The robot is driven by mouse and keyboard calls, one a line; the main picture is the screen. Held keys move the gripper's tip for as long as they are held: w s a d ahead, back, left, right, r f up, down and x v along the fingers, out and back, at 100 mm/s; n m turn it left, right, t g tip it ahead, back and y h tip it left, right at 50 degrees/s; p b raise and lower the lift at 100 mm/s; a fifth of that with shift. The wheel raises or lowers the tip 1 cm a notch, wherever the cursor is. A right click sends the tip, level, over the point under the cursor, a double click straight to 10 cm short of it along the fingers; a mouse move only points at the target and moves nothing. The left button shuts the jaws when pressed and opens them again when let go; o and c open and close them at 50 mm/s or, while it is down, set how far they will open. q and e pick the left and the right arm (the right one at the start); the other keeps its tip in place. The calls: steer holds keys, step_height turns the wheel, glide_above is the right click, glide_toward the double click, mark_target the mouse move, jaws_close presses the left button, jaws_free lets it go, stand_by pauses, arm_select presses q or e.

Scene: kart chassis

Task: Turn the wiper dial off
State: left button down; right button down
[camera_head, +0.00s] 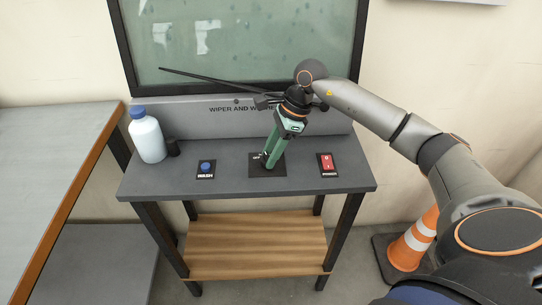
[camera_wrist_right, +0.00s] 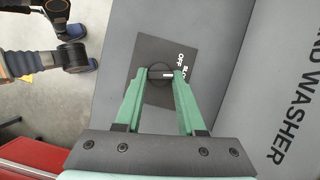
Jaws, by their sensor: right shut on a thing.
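The wiper dial (camera_wrist_right: 157,74) is a small dark knob with a white mark, on a black plate (camera_wrist_right: 150,45). My right gripper (camera_head: 268,163) reaches down to it on the console table. In the wrist view, its two green fingers (camera_wrist_right: 158,82) are shut on the dial, one on each side. The white mark lies on the right part of the knob in that view, near the lettering. The labels OFF and part of SLOW show beside it; the rest is hidden behind a finger. My left gripper is not in view.
A blue wash button (camera_head: 205,166) is left of the dial and a red power switch (camera_head: 327,162) right of it. A white bottle (camera_head: 147,138) stands at the table's left. A wiper arm (camera_head: 205,80) crosses the window. An orange cone (camera_head: 410,247) stands on the floor at right.

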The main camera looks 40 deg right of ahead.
steer(key=n, duration=0.2)
steer(key=n+g+b, duration=0.1)
steer(key=shift+w+n, duration=0.25)
steer(key=shift+n, duration=0.05)
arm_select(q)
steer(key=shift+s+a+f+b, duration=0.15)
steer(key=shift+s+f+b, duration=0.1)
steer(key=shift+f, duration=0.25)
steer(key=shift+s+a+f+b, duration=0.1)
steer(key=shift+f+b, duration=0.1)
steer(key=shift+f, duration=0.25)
arm_select(e)
steer(key=shift+n+g, duration=0.8)
steer(key=shift+n, duration=0.7)
steer(key=shift+w, duration=0.1)
steer(key=c, duration=0.5)
jaws_free()
arm_select(q)
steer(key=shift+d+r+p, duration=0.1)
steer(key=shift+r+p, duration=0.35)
steer(key=shift+p, duration=0.2)
arm_select(e)
steer(key=v, duration=1.2)
steer(key=shift+d+r, duration=0.2)
steer(key=shift+r, duration=0.05)
steer(key=shift+f, duration=0.1)
